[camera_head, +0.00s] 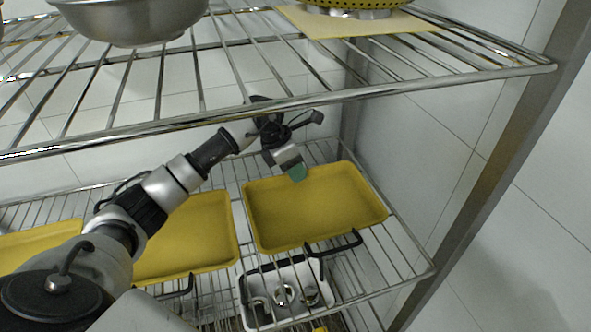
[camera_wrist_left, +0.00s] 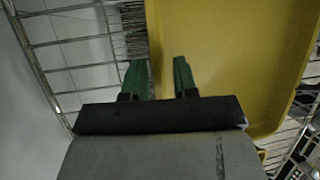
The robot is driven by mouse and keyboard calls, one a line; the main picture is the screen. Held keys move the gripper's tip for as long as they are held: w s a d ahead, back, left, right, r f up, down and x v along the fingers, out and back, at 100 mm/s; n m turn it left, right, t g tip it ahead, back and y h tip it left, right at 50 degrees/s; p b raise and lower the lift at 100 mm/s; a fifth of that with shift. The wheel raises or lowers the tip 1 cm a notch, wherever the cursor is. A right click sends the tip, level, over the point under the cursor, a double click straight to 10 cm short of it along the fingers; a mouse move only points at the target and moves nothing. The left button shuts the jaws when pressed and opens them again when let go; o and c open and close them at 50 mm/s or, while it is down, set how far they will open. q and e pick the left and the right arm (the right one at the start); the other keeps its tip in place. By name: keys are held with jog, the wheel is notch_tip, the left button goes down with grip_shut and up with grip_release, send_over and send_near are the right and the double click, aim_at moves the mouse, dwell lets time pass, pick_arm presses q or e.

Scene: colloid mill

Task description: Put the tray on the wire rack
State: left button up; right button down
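A yellow rectangular tray (camera_head: 315,210) with a raised rim lies on the lower wire shelf of the wire rack (camera_head: 408,248) in the head view. My left gripper (camera_head: 298,173) is at this tray's far edge, with its green fingertips over the rim area. In the left wrist view, the left gripper (camera_wrist_left: 160,78) has its two green fingers apart, and the edge of the yellow tray (camera_wrist_left: 235,60) runs between them in the picture. I cannot tell whether the fingers touch the rim. My right gripper is not in view.
Two more yellow trays (camera_head: 190,235) (camera_head: 38,243) lie to the left. A white basket (camera_head: 245,302) with black handles and metal items is below. The upper shelf (camera_head: 330,98) holds a metal bowl (camera_head: 130,18) and a yellow colander (camera_head: 358,8), above my left arm. A post (camera_head: 500,150) stands right.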

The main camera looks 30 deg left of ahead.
pick_arm(q)
jog(key=b+v, duration=0.2)
jog(key=v, duration=0.9)
jog(key=shift+a+r+b, duration=0.2)
jog(key=shift+r+b, duration=0.05)
jog(key=shift+b, duration=0.1)
